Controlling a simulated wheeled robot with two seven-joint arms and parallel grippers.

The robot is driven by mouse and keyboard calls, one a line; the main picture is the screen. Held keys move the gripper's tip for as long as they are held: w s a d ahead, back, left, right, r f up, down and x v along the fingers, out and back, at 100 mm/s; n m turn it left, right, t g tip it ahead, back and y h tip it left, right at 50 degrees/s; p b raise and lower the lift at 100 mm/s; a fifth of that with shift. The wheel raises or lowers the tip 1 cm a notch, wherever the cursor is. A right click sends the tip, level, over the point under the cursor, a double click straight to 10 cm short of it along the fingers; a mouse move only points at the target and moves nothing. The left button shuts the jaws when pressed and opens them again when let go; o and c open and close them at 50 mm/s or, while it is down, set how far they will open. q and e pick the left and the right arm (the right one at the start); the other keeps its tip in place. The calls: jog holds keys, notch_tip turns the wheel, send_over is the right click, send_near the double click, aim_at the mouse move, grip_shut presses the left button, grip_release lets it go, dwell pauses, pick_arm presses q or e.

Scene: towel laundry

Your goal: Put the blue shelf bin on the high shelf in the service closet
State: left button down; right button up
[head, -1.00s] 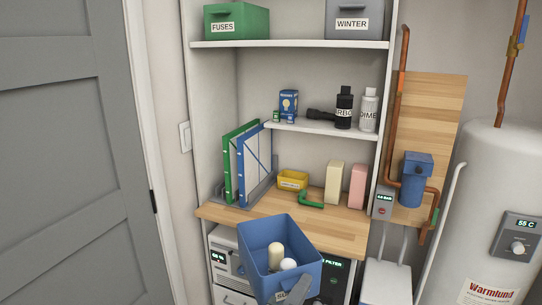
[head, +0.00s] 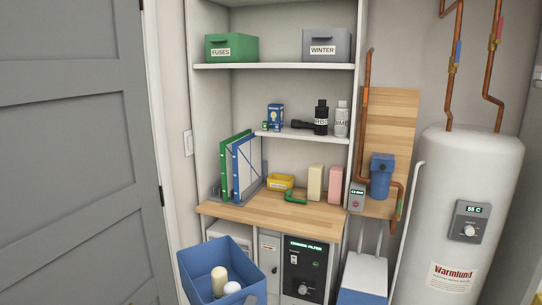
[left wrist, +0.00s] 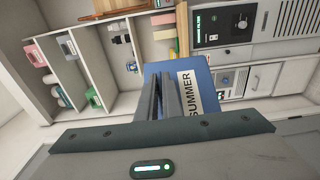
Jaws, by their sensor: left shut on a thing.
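The blue shelf bin (head: 190,270) is at the bottom left of the head view, in front of the closet. A cream cylinder (head: 219,280) and a white ball (head: 232,288) lie in it. In the left wrist view its front wall (left wrist: 209,93) bears a SUMMER label (left wrist: 187,93). My left gripper (left wrist: 172,95) is shut on the bin's front side and holds it in the air; in the head view the gripper is mostly cut off. The high shelf (head: 275,66) bears a green FUSES bin (head: 231,48) and a grey WINTER bin (head: 326,45), with a gap between them. My right gripper is not in view.
A middle shelf (head: 300,134) holds a bulb box, a torch and bottles. The wooden worktop (head: 260,213) holds binders (head: 240,168) and a yellow tray (head: 280,182). A grey door (head: 75,150) stands left; a white water tank (head: 465,180) and pipes stand right.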

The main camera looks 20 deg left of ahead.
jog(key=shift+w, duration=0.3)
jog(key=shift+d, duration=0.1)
